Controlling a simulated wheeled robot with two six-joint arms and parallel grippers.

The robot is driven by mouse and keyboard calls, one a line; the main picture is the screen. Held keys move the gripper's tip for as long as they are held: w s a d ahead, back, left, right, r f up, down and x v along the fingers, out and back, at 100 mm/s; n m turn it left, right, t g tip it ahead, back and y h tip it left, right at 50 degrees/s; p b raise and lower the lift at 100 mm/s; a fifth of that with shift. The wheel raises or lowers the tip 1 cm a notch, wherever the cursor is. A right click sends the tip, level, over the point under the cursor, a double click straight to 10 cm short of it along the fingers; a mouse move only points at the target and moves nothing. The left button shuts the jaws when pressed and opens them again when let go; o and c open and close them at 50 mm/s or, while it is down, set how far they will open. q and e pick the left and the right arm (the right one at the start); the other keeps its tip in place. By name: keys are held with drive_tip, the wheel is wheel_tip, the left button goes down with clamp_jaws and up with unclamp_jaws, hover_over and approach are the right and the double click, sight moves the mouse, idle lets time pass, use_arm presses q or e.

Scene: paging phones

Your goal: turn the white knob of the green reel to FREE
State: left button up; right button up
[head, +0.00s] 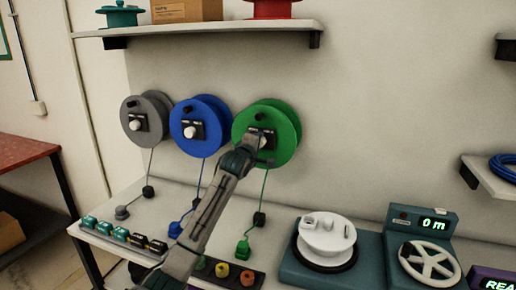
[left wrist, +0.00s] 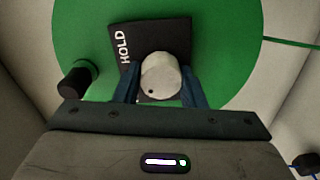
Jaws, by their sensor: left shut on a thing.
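The green reel (head: 283,118) is mounted on the wall, the rightmost of three reels. It fills the left wrist view (left wrist: 85,30), with a black plate (left wrist: 180,32) that reads HOLD along its left side. The white knob (left wrist: 161,74) stands on this plate, with a small dark dot near its lower edge. My left gripper (left wrist: 160,80) is shut on the white knob, one blue finger on each side. In the head view my left gripper (head: 254,146) covers most of the knob and part of the plate. The FREE label is not visible. My right gripper is not in view.
A blue reel (head: 214,113) and a grey reel (head: 158,107) hang to the left, each with a white knob. A black crank handle (left wrist: 76,83) sticks out of the green reel. Below, the bench holds connectors, a white spool (head: 327,240) and a meter reading 0 m (head: 433,223).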

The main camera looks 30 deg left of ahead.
use_arm(q)
drive_tip(key=shift+f+n+b, duration=0.15)
drive_tip(key=shift+n+b, duration=0.2)
drive_tip(key=shift+n, duration=0.65)
drive_tip(key=o, duration=1)
